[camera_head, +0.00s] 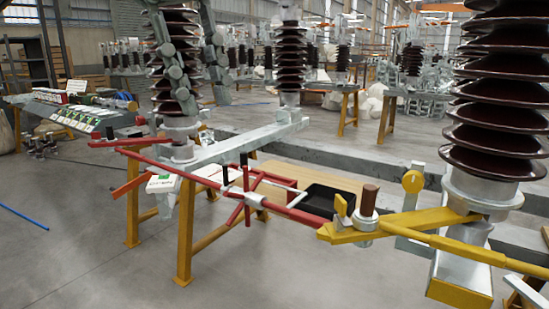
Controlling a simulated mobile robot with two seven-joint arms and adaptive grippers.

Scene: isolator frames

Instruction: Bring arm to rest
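My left gripper (207,95) reaches down from the top edge, left of centre. Its two grey-green fingers are spread apart, with nothing seen between the tips. It overlaps a dark ribbed insulator (176,22) in the picture; I cannot tell how far apart they are. My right gripper is not in view.
Isolator frames with ribbed insulators (500,120) stand on grey beams (340,160). Red rods (290,209) and a yellow arm (400,225) cross ahead. A black tray (318,200) lies on a wooden board. Left, a bench (75,115) holds parts. Grey floor (70,260) is open at lower left.

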